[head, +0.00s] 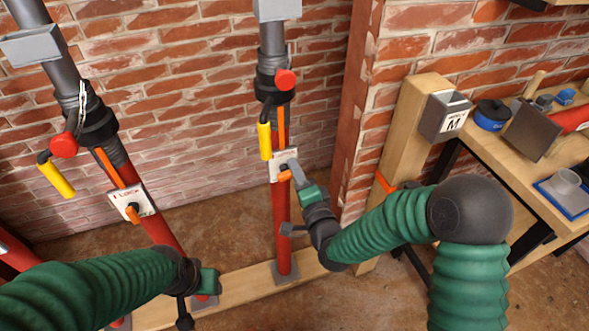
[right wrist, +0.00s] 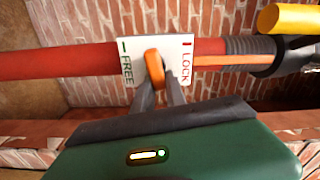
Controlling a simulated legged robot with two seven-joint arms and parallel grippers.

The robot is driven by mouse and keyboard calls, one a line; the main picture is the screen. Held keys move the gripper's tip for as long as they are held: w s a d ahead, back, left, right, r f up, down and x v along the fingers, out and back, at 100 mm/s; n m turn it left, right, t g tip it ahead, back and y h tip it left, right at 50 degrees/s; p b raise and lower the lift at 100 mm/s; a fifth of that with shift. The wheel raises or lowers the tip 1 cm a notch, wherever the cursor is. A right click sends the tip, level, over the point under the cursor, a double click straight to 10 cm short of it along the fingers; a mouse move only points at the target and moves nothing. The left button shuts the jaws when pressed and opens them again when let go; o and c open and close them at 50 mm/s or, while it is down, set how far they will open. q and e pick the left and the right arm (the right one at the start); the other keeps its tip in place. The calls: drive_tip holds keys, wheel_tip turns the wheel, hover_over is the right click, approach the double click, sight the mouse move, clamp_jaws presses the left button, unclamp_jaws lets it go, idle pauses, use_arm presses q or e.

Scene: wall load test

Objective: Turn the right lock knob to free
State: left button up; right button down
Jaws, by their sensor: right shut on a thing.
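The right red post (head: 281,235) stands upright and carries a white plate (head: 291,155) with an orange lock knob (head: 285,175). In the right wrist view the plate (right wrist: 126,46) reads FREE on the left and LOCK on the right. The orange knob (right wrist: 153,62) sits between the two words, its long side roughly across the post. My right gripper (head: 290,171) is shut on the knob; its dark fingers (right wrist: 160,88) lie at the knob's lower end. My left gripper (head: 200,290) is low at the left post's foot; its jaws are not clear.
A left post (head: 155,228) has its own LOCK plate (head: 122,196) and orange knob (head: 132,213). Yellow handles (head: 265,140) hang on both posts. A wooden upright (head: 416,100) and a bench (head: 500,165) with tools stand right. A brick wall is behind.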

drive_tip(key=shift+d+f+m, duration=0.15)
drive_tip(key=shift+f+m, duration=0.15)
drive_tip(key=shift+m, duration=0.8)
drive_tip(key=shift+f, duration=0.1)
drive_tip(key=c, duration=1.4)
unclamp_jaws()
drive_tip(key=shift+o, duration=0.2)
